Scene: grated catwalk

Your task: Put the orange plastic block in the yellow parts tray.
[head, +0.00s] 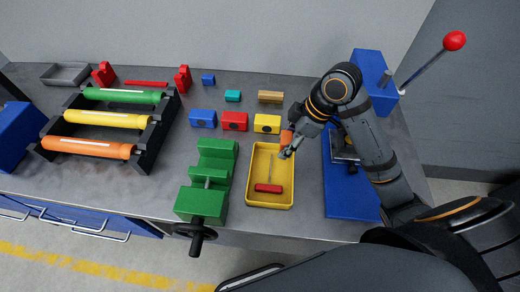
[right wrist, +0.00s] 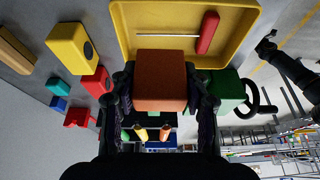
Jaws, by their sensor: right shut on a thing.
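The orange plastic block (right wrist: 160,80) is between the fingers of my right gripper (head: 287,150), which is shut on it. In the head view the block (head: 287,136) shows partly behind the gripper, at the upper right edge of the yellow parts tray (head: 270,202). The tray also shows in the right wrist view (right wrist: 228,55), beyond the block. A screwdriver with a red handle (head: 268,188) lies in the tray. I cannot tell how high the block is above the tray rim. My left gripper is not in view.
A green vise (head: 205,185) stands just left of the tray. A blue base (head: 347,190) is to its right, partly under my right arm. Yellow (head: 267,123), red (head: 235,121) and blue (head: 203,118) blocks stand behind. A rack with coloured rollers (head: 108,121) is at the left.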

